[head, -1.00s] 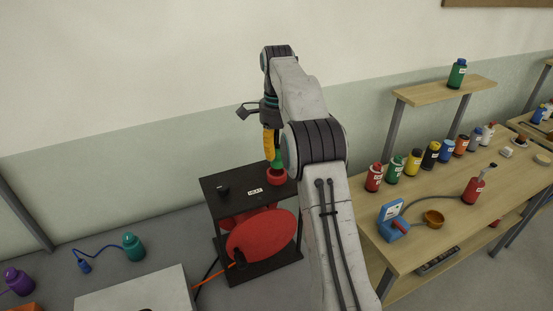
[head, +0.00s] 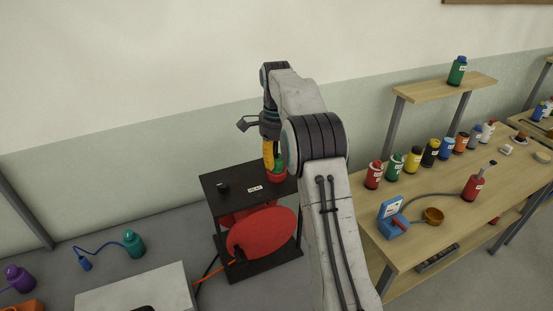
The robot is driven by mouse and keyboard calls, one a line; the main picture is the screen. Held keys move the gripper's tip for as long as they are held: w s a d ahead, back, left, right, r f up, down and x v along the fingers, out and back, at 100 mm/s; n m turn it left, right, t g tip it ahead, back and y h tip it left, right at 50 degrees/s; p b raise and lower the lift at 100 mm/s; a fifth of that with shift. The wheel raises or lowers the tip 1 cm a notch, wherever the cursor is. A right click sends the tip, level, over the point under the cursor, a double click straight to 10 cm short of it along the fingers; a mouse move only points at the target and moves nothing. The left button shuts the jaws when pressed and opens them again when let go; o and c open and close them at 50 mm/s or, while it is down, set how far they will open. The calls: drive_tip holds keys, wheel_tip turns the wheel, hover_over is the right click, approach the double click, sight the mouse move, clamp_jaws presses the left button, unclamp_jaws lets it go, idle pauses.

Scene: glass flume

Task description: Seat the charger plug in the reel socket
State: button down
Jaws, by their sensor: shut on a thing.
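My gripper (head: 268,143) points down over the black stand, at the far end of my arm. It is shut on a green piece (head: 279,167), which looks like the charger plug. A yellow part (head: 268,155) is beside the green piece; I cannot tell whether it is a finger or part of the held thing. The green piece is at the mouth of a round red holder (head: 278,178) on the stand top, likely the reel socket. My arm hides the right side, and I cannot tell how deep the piece is. A red reel disc (head: 262,232) is in the stand below.
The black stand (head: 231,202) bears a small dark knob (head: 222,187) and a white label (head: 255,188). A wooden bench (head: 420,250) with several bottles is at the right. A teal bottle (head: 133,242) with a blue cable and a purple bottle (head: 19,278) are at the lower left.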

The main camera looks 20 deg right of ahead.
sight(276, 157)
drive_tip(key=shift+f, duration=0.15)
drive_tip(key=c, duration=0.9)
unclamp_jaws()
drive_tip(key=shift+c, duration=0.2)
drive_tip(key=shift+w+r, duration=0.1)
drive_tip(key=shift+r, duration=3.75)
drive_tip(key=shift+r, duration=0.15)
